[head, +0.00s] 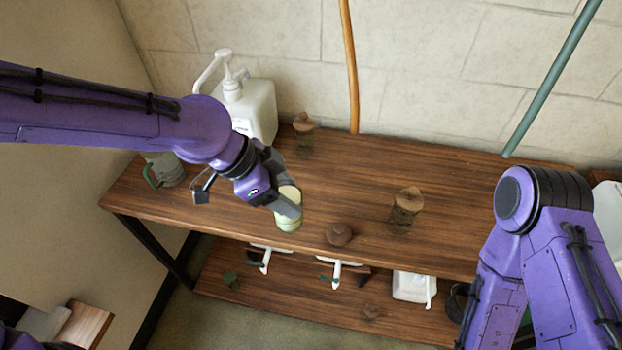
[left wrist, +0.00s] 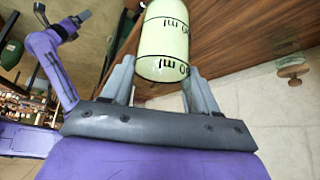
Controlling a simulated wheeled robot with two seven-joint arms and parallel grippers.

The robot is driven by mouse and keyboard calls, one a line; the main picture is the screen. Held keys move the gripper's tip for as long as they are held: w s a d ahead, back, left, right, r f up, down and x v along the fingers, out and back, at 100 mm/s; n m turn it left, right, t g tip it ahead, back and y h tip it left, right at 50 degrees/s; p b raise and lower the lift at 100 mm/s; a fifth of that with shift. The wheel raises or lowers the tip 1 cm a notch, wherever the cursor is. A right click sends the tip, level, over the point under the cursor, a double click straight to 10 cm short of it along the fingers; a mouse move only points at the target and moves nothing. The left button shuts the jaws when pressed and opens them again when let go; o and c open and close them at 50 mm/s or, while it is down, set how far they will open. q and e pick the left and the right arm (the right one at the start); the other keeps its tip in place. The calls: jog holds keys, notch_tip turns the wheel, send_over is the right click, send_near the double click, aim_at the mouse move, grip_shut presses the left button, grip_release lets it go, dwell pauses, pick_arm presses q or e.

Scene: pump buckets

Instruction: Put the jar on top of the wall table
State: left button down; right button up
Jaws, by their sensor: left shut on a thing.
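My left gripper (head: 283,205) is shut on a pale green jar (head: 289,218). The jar also shows in the left wrist view (left wrist: 164,40), between the two fingers, with black ml markings on its side. The jar is over the front part of the brown wooden wall table (head: 350,180). I cannot tell whether it touches the top. My right arm is at the right of the head view, with its gripper out of that frame. A small purple arm in the left wrist view ends in a grey tip (left wrist: 84,16), too small to read.
A white pump bottle (head: 257,108) stands at the back left, near a grey jug (head: 165,170). Corked glass jars (head: 405,212) (head: 304,135) and a brown round pot (head: 339,234) stand on the top. White pump containers (head: 411,287) sit on the lower shelf. The middle and right top have free room.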

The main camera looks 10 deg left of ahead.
pick_arm(q)
jog(key=w+a+f+p, duration=0.3)
jog(key=w+f, duration=0.9)
jog(key=shift+w+f+p, duration=0.2)
jog(key=shift+f+p, duration=0.05)
jog(key=shift+p, duration=0.05)
jog(key=shift+f, duration=0.1)
jog(key=shift+c, duration=1.4)
grip_release()
jog(key=shift+f, duration=0.1)
